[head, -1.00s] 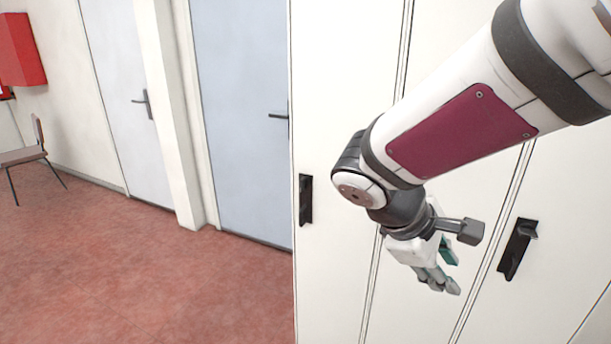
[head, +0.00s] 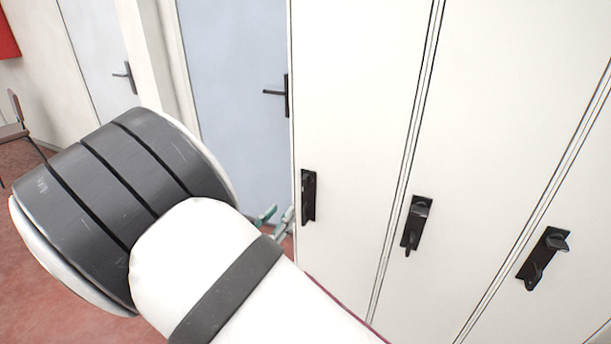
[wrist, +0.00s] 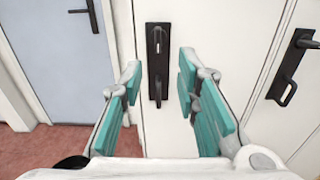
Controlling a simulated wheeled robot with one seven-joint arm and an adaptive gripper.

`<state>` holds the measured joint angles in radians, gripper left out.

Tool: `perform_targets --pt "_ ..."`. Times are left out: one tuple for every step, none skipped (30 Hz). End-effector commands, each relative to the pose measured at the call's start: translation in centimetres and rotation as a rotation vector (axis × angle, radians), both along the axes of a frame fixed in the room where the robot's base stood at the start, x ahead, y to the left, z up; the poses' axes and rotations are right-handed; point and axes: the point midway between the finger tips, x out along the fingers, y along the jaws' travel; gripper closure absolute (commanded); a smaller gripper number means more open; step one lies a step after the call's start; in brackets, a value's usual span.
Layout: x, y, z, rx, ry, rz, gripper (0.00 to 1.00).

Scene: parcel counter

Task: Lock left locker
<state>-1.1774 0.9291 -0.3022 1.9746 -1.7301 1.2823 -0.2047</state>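The left locker (head: 350,110) is a tall off-white door, shut, with a black handle plate (head: 308,197) near its left edge. In the wrist view the left locker's handle (wrist: 157,60) stands upright in the gap between my fingers, seen from the front. My gripper (wrist: 160,78) is open, with teal pads on either side of the handle's line and nothing between them in grip. In the head view my gripper (head: 277,217) shows only as fingertips just left of the handle plate; my arm hides the rest. Whether the lock is turned cannot be told.
The middle locker's handle (head: 416,224) and the right locker's handle (head: 543,258) sit on neighbouring shut doors. A blue-grey room door (head: 235,90) stands to the left, with a lever handle (head: 276,92). Red floor is free at the lower left.

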Motion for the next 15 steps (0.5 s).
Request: perform_targets --pt "0.1 0.2 -0.1 -0.008 -0.001 0.008 0.71" --pt "0.2 0.2 -0.1 -0.010 -0.002 0.010 0.71" --pt "0.4 0.1 -0.1 -0.011 -0.003 0.010 0.71" --pt "0.7 0.0 -0.1 -0.010 -0.003 0.010 0.71" --pt "1.0 -0.1 -0.1 -0.010 -0.003 0.009 0.71" --pt "1.6 -0.3 -0.1 -0.009 -0.003 0.008 0.71" --pt "2.0 -0.5 -0.1 -0.009 -0.003 0.007 0.71" --pt "2.4 -0.7 -0.1 -0.008 -0.002 0.007 0.71" --pt "3.2 -1.0 -0.1 -0.008 -0.002 0.006 0.71" --pt "3.7 -1.2 0.0 -0.008 -0.004 0.006 0.71" --pt "4.3 -1.4 -0.1 -0.008 -0.004 0.005 0.71" --pt "5.0 -1.7 -0.1 -0.008 -0.001 0.005 0.71" --pt "5.6 -1.9 -0.1 -0.008 -0.002 0.006 0.71" --pt "6.2 -2.1 -0.1 -0.007 -0.003 0.006 0.71" --pt "6.9 -2.4 -0.1 -0.007 -0.003 0.005 0.71"
